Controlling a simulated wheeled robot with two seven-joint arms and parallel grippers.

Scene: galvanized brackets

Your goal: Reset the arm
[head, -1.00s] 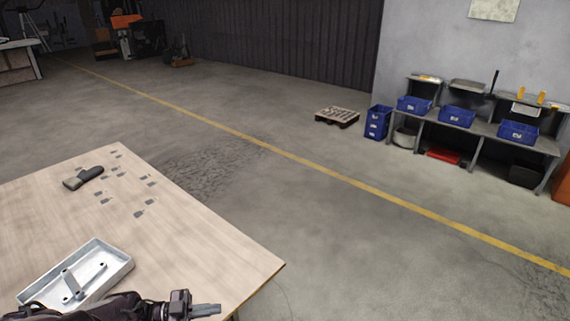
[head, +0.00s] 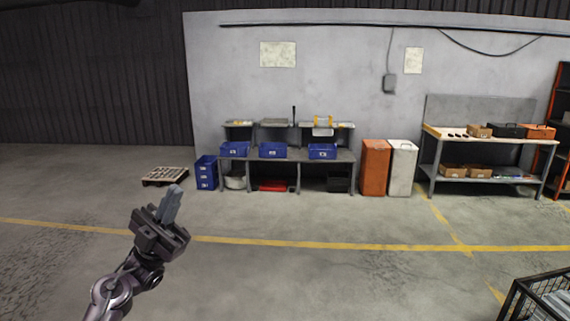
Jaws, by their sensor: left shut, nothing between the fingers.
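My left gripper (head: 171,206) is raised in the lower left of the head view, its fingers pointing up. The fingers are together with nothing between them. It is in the air over the floor and touches nothing. My right gripper is not in view. The wooden table, the white tray and the brackets are out of view now.
A wire cage (head: 520,292) stands at the lower right corner. Along the far wall are a bench (head: 345,156) with blue bins (head: 272,151), an orange cabinet (head: 375,167), a white cabinet (head: 402,168) and a workbench (head: 434,148). A pallet (head: 165,176) lies left. The middle floor is clear.

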